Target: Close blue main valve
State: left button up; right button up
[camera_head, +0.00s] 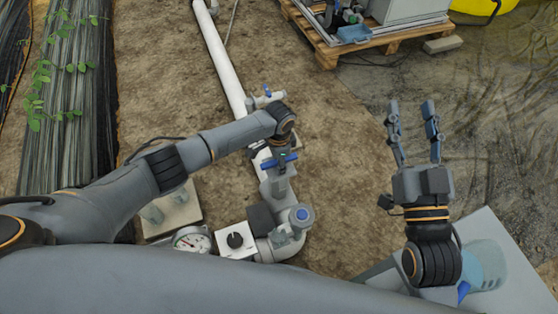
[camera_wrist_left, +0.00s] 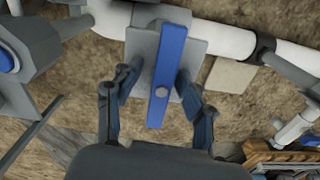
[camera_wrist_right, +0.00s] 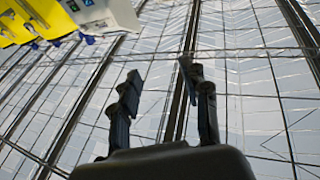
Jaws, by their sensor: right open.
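A blue lever handle (camera_head: 288,159) sits on a grey valve body on the white pipe line. It lies crosswise to the pipe. In the left wrist view the blue lever (camera_wrist_left: 168,60) lies between the fingers of my left gripper (camera_wrist_left: 156,82), on a grey square plate. The fingers are spread on either side of it, with a visible gap on the left; contact on the right is unclear. In the head view my left gripper (camera_head: 281,150) is over the valve, partly hidden. My right gripper (camera_head: 414,122) is open and empty, right of the pipe.
A smaller blue-handled valve (camera_head: 268,94) is farther up the white pipe (camera_head: 222,50). A pressure gauge (camera_head: 192,240), a white box with a black knob (camera_head: 236,240) and a blue-capped fitting (camera_head: 302,214) are nearby. A pallet (camera_head: 325,50) stands behind. Bare soil lies right of the pipe.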

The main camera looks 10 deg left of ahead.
pick_arm(q)
jog(key=shift+r, duration=0.2)
jog(key=shift+w+r+p, duration=0.1)
jog(key=shift+r+p, duration=0.8)
jog(key=shift+p, duration=0.2)
jog(key=shift+r+p, duration=1.55)
jog(key=shift+p, duration=0.05)
notch_tip(320, 180, up, 3)
jog(key=p, duration=0.3)
pick_arm(e)
jog(key=g+h, duration=0.5)
jog(key=g, duration=1.2)
send_near(398, 256)
jog(key=shift+m, duration=0.4)
jog(key=x, duration=0.5)
jog(key=shift+w+d+f, duration=0.2)
jog(key=shift+w+d, duration=0.05)
jog(key=shift+d, duration=0.05)
pick_arm(q)
jog(key=shift+r+p, duration=0.9)
jog(key=shift+p, duration=0.15)
pick_arm(e)
jog(key=shift+g, duration=0.4)
jog(key=x, duration=0.6)
jog(key=shift+w+a+f, duration=0.1)
jog(key=shift+a+f, duration=0.1)
jog(key=shift+a, duration=0.1)
jog(key=shift+f, duration=0.3)
